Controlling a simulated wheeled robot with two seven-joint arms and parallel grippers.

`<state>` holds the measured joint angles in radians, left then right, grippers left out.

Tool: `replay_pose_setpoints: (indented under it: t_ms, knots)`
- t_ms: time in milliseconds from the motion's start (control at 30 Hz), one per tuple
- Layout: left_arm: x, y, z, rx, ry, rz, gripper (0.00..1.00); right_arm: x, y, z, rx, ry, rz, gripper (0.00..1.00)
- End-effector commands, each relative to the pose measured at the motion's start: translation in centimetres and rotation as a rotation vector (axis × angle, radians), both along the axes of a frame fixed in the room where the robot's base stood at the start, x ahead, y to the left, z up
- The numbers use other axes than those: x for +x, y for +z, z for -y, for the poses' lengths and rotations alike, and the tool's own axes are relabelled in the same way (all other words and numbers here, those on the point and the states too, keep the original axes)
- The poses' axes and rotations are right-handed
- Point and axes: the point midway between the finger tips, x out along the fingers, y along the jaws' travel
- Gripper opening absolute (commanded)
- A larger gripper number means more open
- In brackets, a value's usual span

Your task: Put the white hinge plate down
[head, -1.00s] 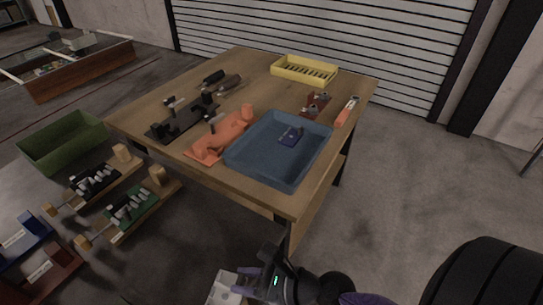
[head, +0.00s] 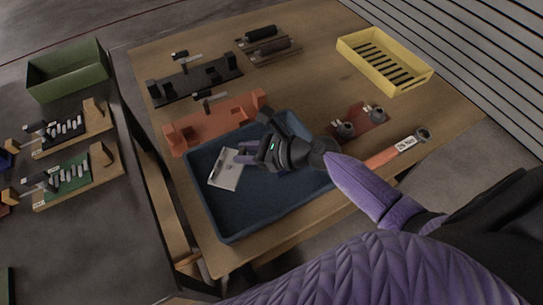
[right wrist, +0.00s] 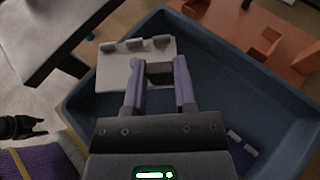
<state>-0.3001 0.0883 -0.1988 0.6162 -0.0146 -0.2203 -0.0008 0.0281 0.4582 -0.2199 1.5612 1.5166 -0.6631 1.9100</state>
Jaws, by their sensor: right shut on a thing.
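The white hinge plate (head: 227,169) is a flat pale plate with hinge knuckles along one edge in the right wrist view (right wrist: 112,72). My right gripper (head: 243,154) is shut on it, with purple fingers on either side of a small grey block in the right wrist view (right wrist: 159,80). The plate is over the left part of the blue tray (head: 235,234). I cannot tell whether it touches the tray floor. A blue part with white marks (right wrist: 240,142) lies in the tray, hidden by my arm in the head view.
An orange fixture (head: 213,122) stands close behind the tray, with a black fixture (head: 193,80) beyond. A brown part (head: 365,118) and an orange tagged tool (head: 385,155) lie to the right. A yellow slotted crate (head: 385,62) is at the back. The tray's front floor is clear.

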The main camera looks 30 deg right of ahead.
Motion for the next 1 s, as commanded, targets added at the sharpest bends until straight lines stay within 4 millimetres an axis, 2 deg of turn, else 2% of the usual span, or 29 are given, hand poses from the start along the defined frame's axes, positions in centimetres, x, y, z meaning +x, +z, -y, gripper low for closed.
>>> replay_pose_setpoints:
  t_ms: [33, 100, 267, 433, 767, 800, 933, 1000]
  knots:
    - [-0.2, -1.6, -0.2, 0.003, 0.001, -0.005, 0.59, 0.0, -2.2, -0.1, 0.003, 0.000, -0.006, 0.00]
    - [-0.3, -2.9, -0.5, 0.007, 0.002, -0.010, 0.59, 0.0, -4.1, 0.0, 0.002, -0.001, -0.006, 0.00]
    - [-0.4, -4.2, -0.9, 0.012, -0.001, -0.011, 0.59, 0.0, -6.3, -0.1, 0.002, -0.001, -0.004, 0.00]
    - [-0.8, -6.4, -0.7, 0.007, -0.001, -0.017, 0.59, -0.1, -9.5, 0.0, 0.002, -0.001, -0.005, 0.00]
    - [-0.9, -6.3, -0.6, 0.004, -0.001, -0.018, 0.59, 0.0, -9.5, -0.1, 0.001, -0.001, -0.002, 0.00]
    - [-0.9, -6.2, -0.6, 0.005, -0.001, -0.018, 0.59, 0.0, -9.4, -0.1, 0.000, 0.000, -0.001, 0.43]
    - [-0.9, -6.2, -0.6, 0.004, -0.001, -0.018, 0.59, 0.0, -9.4, 0.0, 0.000, 0.000, -0.001, 0.70]
    - [-0.9, -6.2, -0.6, 0.005, -0.001, -0.019, 0.59, 0.0, -9.4, 0.0, 0.000, 0.000, -0.001, 0.70]
